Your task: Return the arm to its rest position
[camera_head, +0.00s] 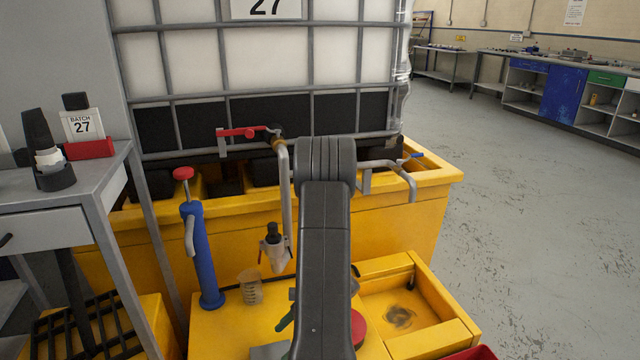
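My arm (325,235) rises as a dark grey link from the bottom middle of the picture, in front of the yellow bund and the caged tank. Its ribbed upper end (325,160) stands before the tank's lower edge. My gripper does not show; whether it holds anything cannot be seen. The arm hides part of the yellow platform and the fittings behind it.
A caged tank (265,60) stands on a yellow bund (425,215). A red-handled valve (245,132), blue pump (205,255) and beaker (250,288) are left of my arm. A grey side table (100,170) stands left. Open floor (540,220) lies right.

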